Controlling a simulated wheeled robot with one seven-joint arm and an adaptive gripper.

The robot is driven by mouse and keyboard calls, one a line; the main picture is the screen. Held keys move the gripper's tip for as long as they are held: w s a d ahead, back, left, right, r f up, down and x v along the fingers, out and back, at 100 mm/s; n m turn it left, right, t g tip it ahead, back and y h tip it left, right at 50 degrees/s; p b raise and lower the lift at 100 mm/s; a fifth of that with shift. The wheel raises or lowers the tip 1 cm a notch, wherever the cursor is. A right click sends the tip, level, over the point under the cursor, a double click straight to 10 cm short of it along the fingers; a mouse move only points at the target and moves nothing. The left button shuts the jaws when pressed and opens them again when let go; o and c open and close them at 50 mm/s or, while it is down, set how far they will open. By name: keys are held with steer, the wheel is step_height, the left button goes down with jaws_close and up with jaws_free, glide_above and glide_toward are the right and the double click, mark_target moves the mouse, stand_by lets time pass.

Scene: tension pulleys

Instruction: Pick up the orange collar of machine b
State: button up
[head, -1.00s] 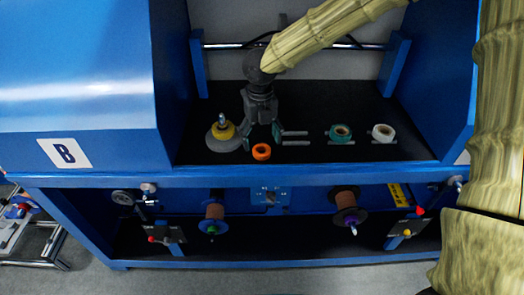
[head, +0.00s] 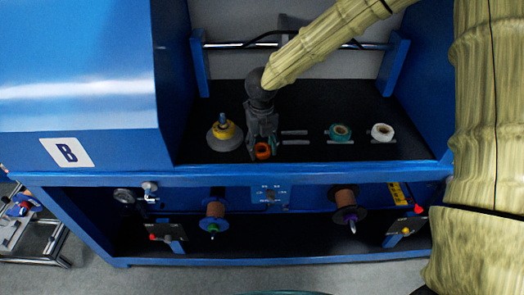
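The orange collar (head: 262,151) lies on the black shelf of the blue machine marked B. My gripper (head: 263,152) points down over it, with a finger on either side of the collar. The fingers partly cover the collar. I cannot tell whether they touch it or have closed on it.
A yellow and grey cone-shaped part (head: 224,134) stands close to the left of my gripper. A teal collar (head: 340,132) and a white collar (head: 382,132) lie to the right. The black shelf (head: 310,105) is clear behind them. A blue front edge (head: 330,171) runs before the shelf.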

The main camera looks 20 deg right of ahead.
steer(key=shift+r, duration=0.1)
step_height(320, 180, up, 4)
steer(key=shift+w+f+b, duration=0.1)
steer(key=shift+f+b, duration=0.15)
steer(key=shift+b, duration=0.2)
steer(key=s+a+r+b, duration=0.1)
steer(key=s+a+b, duration=0.2)
steer(key=s, duration=1.1)
steer(key=a, duration=0.3)
steer(key=shift+s+a+r, duration=0.2)
steer(key=shift+s, duration=0.2)
